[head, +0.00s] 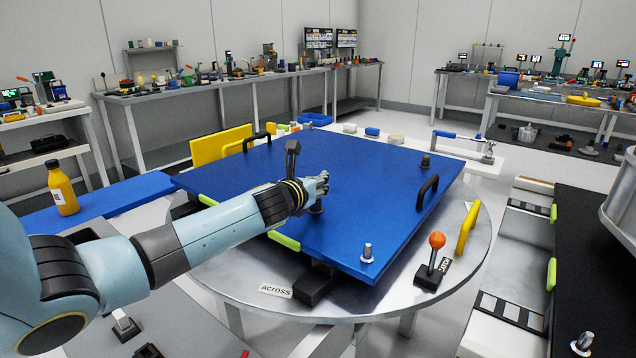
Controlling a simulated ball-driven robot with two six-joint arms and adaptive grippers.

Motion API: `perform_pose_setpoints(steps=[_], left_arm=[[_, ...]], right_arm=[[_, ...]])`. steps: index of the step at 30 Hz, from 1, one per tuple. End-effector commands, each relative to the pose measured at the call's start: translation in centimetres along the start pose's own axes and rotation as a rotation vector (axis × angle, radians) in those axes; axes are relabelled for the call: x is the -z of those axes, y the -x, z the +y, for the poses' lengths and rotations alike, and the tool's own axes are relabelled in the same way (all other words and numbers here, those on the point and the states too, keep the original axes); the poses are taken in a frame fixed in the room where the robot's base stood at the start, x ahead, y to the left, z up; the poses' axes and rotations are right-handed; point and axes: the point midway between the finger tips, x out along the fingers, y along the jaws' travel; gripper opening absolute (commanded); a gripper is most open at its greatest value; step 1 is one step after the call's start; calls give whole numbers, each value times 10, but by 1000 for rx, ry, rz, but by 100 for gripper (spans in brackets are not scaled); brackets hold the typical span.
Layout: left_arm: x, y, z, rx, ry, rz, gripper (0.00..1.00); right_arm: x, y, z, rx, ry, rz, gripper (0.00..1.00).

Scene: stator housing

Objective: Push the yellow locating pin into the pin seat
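My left gripper (322,184) is over the blue plate (370,180), just above a short dark post (316,207). Its fingers are small and seen side-on, so I cannot tell whether they are open or touch the post. No yellow locating pin shows clearly; the gripper and wrist may hide it. I cannot tell which post or hole is the pin seat. A metal pin (367,253) stands upright at the plate's near corner, and a dark stub (426,161) stands at its far right. My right gripper is not in view.
The plate lies on a round metal table (440,300). A black handle (427,190), a yellow handle (467,228) and an orange-knobbed lever (436,241) stand at the right. A dark upright piece (292,155) rises behind my wrist. The plate's right half is mostly clear.

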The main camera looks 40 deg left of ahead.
Motion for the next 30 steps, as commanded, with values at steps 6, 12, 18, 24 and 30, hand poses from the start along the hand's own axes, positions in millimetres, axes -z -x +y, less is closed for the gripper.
perform_pose_setpoints(steps=[6, 12, 18, 24, 30], left_arm=[[4, 1, 1, -2, 1, 6, 0], [5, 1, 1, -2, 1, 8, 0], [4, 1, 1, -2, 1, 6, 27], [3, 1, 0, -1, 1, 5, 33], [2, 0, 0, -1, 0, 4, 55]], right_arm=[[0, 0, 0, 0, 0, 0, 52], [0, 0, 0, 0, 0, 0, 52], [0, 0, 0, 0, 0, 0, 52], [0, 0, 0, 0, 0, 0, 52], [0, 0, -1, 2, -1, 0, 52]])
